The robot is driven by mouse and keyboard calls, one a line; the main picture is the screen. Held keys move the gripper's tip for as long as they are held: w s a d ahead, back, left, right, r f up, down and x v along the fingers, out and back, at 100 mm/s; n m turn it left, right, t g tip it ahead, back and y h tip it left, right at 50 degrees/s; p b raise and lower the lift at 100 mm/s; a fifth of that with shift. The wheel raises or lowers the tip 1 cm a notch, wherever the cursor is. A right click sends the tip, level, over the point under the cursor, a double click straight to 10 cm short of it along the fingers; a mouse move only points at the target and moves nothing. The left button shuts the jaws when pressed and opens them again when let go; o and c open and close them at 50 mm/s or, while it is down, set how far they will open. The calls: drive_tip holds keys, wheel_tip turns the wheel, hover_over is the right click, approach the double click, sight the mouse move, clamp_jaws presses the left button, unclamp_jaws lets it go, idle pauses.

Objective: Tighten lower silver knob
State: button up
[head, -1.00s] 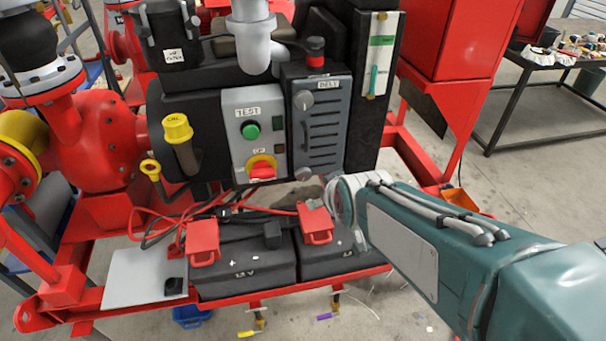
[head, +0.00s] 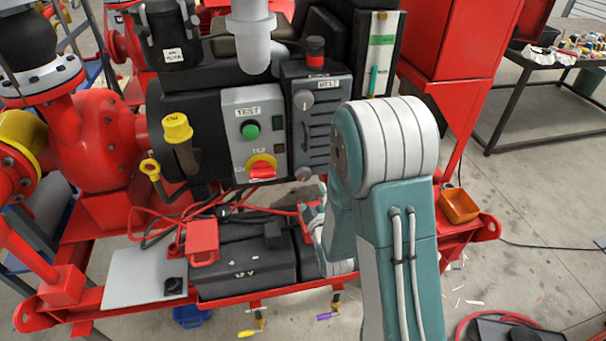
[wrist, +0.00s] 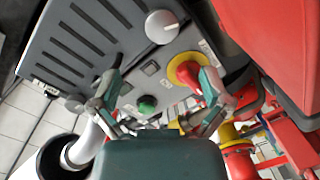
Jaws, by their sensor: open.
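The lower silver knob (head: 303,174) is at the bottom of the dark grey slotted panel (head: 318,130) in the head view. In the wrist view it is the round light knob (wrist: 162,27) at the top, beyond my fingertips. My gripper (wrist: 160,82) is open and empty, with its fingers spread wide, and is apart from the knob. The upper silver knob (head: 303,100) sits near the panel's label and shows smaller at left in the wrist view (wrist: 75,103).
Left of the panel is a grey control box with a green button (head: 250,131) and a red-and-yellow rotary switch (head: 261,168). In the wrist view the switch (wrist: 187,70) is near my right finger. Below are a black battery (head: 245,268), cables and red frame rails (head: 300,288).

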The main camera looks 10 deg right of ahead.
sight(304, 177)
drive_tip(key=shift+s+f+n+t, duration=0.3)
drive_tip(key=shift+f+n+t, duration=0.15)
drive_tip(key=shift+f, duration=0.3)
drive_tip(key=w, duration=1)
drive_tip(key=shift+w, duration=0.35)
drive_tip(key=shift+c, duration=0.4)
drive_tip(key=c, duration=1.1)
